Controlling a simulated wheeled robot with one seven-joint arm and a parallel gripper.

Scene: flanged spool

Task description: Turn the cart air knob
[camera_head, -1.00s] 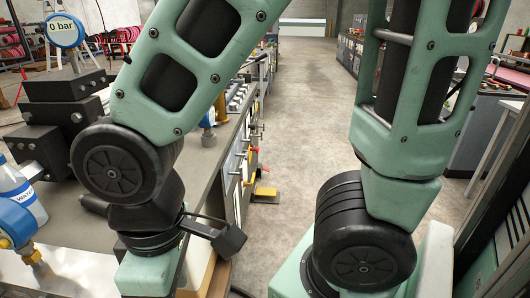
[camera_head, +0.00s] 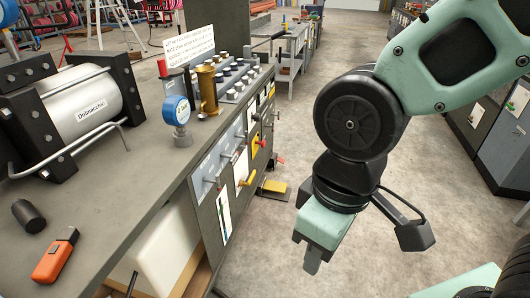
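The cart (camera_head: 95,185) stands at the left with its grey top and a dark front panel of valves and handles. Grey lever handles (camera_head: 212,180) sit on the nearer part. I cannot tell which of these is the air knob. My gripper (camera_head: 312,264) hangs pointing down over the floor, right of the panel and apart from it. Its fingers are seen edge-on, with nothing visible between them.
On the cart top are a white cylinder in a black frame (camera_head: 85,108), a blue gauge (camera_head: 177,110), a brass cylinder (camera_head: 208,90), rows of knobs (camera_head: 233,72), a black cylinder (camera_head: 28,216) and an orange tool (camera_head: 55,255). A yellow pedal (camera_head: 272,187) sits low beside the cart. The aisle floor is clear.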

